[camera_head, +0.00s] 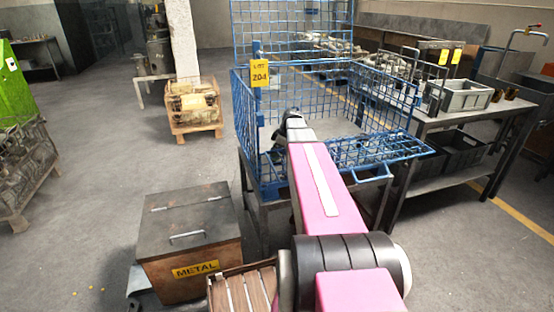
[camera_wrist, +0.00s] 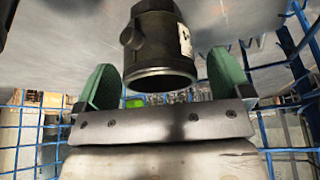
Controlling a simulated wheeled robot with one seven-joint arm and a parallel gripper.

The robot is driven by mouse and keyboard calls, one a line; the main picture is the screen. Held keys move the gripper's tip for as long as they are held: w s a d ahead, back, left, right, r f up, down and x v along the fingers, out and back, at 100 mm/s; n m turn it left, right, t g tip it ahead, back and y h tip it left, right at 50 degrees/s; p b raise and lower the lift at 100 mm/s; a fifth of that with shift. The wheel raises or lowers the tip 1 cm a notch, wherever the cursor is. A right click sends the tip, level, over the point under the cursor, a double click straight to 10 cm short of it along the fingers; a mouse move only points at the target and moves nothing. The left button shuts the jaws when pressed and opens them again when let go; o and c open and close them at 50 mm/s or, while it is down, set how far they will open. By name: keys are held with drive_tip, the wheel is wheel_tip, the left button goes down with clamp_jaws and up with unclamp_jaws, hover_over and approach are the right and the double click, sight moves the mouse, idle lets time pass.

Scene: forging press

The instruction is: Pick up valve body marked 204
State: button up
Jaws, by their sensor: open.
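In the wrist view a dark grey cylindrical valve body (camera_wrist: 155,40) has a round open end, a side boss and a white label too small to read. My gripper (camera_wrist: 160,65) is open, with one green finger on each side of this valve body. Gaps show between the fingers and the part, and I see no contact.
Another dark part (camera_wrist: 5,20) shows at the wrist view's upper left corner. The cage's front flap (camera_head: 375,148) is folded down. A METAL bin (camera_head: 190,245) stands at the front left. A bench (camera_head: 440,120) with a grey crate (camera_head: 465,95) stands right.

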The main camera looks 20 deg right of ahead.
drive_tip(key=shift+a+f, duration=0.25)
drive_tip(key=shift+f, duration=0.45)
drive_tip(key=c, duration=1.3)
drive_tip(key=shift+o, duration=0.2)
drive_tip(key=shift+r, duration=0.1)
